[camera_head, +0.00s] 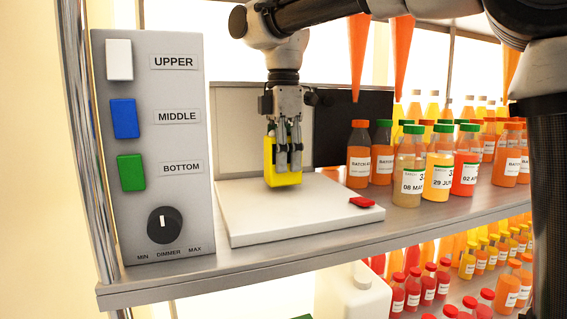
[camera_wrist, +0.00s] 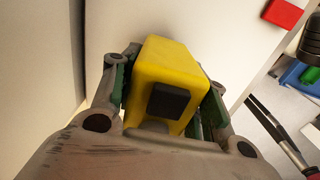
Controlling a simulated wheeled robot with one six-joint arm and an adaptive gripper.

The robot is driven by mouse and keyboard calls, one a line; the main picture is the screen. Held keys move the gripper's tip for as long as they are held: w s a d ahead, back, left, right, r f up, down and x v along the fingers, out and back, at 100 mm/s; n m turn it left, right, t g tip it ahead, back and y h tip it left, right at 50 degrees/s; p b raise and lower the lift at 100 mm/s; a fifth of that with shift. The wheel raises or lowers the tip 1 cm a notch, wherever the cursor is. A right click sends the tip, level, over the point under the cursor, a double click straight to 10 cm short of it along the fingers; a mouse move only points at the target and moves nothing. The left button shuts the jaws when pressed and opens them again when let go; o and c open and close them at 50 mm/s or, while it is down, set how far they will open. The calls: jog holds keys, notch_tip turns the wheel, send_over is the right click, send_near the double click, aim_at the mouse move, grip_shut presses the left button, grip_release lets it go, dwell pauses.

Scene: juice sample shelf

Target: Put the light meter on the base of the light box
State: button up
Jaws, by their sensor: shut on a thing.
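The light meter (camera_head: 270,165) is a yellow block held upright in my gripper (camera_head: 284,158). In the wrist view the yellow meter (camera_wrist: 172,72) shows a dark square on its face, with a finger of my gripper (camera_wrist: 165,100) on either side. My gripper is shut on it. The light box base (camera_head: 265,215) is a white slab on the shelf, and the meter is over its rear part. I cannot tell whether the meter's lower end touches the base.
A grey control panel (camera_head: 160,225) with switches and a dimmer knob stands to the left. Several juice bottles (camera_head: 408,175) stand close to the base on the right. Orange cones (camera_head: 358,45) hang above. The front of the base is clear.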

jog(key=shift+f, duration=0.6)
jog(key=o, duration=1.2)
jog(key=shift+f, duration=0.15)
notch_tip(320, 180, up, 12)
jog(key=shift+f, duration=0.25)
jog(key=shift+r, duration=0.4)
jog(key=shift+s, duration=0.1)
